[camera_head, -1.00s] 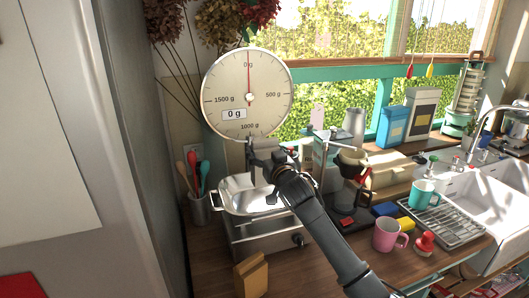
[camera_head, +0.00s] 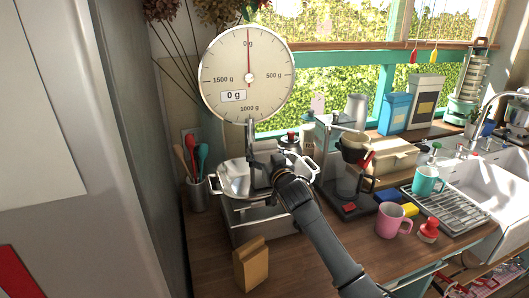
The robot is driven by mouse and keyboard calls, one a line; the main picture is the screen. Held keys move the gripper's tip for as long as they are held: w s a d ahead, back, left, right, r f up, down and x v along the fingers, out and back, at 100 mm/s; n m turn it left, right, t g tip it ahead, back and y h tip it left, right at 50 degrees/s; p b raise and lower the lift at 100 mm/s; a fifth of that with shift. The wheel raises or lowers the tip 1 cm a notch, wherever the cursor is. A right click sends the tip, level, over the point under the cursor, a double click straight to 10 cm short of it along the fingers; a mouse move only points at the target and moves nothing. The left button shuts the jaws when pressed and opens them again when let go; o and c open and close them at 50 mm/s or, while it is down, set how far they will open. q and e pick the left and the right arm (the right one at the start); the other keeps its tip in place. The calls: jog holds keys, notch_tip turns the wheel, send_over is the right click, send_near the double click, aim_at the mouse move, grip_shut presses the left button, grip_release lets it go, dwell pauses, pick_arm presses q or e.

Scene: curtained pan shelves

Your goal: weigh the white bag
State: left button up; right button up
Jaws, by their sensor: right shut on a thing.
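The round dial scale (camera_head: 225,78) stands at the counter's left end, with its needle at the top and its display at 0 g. Below the dial is a shiny metal pan (camera_head: 233,184) with side handles. My right gripper (camera_head: 258,148) is over the pan's back part, in front of the dial's foot. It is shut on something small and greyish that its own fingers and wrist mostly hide. I cannot tell whether that is the white bag. No white bag shows clearly elsewhere. My left gripper is not in view.
A coffee maker (camera_head: 350,180), pink mug (camera_head: 393,222) and dish rack (camera_head: 445,208) are at the right. Bare counter lies in front.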

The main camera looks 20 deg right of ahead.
jog(key=shift+f, duration=0.2)
dwell(0.6)
jog(key=o, duration=1.5)
jog(key=shift+o, duration=0.2)
jog(key=shift+f, duration=0.15)
jog(key=s, duration=1.2)
jog(key=shift+d, duration=0.2)
grip_shut()
